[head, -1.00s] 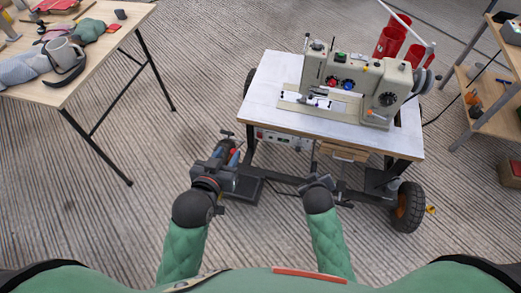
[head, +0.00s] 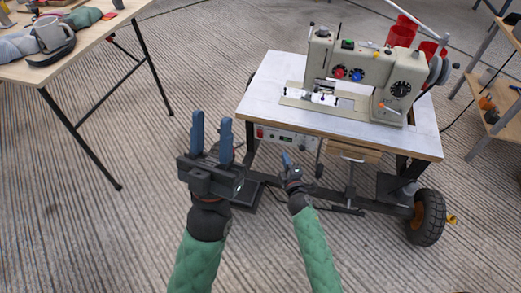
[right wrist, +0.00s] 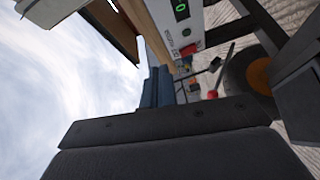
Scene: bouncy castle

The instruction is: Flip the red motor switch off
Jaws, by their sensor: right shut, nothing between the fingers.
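A white control box (head: 288,138) is mounted under the front edge of the sewing table. A small red switch (head: 260,132) sits at its left end; its position is too small to read. My right gripper (head: 286,157) is shut and empty, just below and in front of the box, apart from the switch. In the right wrist view, its blue fingers (right wrist: 157,88) are together beside the box (right wrist: 182,25), which has a green display. A red part (right wrist: 188,50) shows at the box's end, partly blurred. My left gripper (head: 211,128) is open and empty, left of the box, fingers pointing up.
The sewing machine (head: 365,80) stands on the white tabletop (head: 262,92). A black wheel (head: 427,217) is at the cart's lower right. A wooden table (head: 88,48) stands at the left. The floor between the tables is clear.

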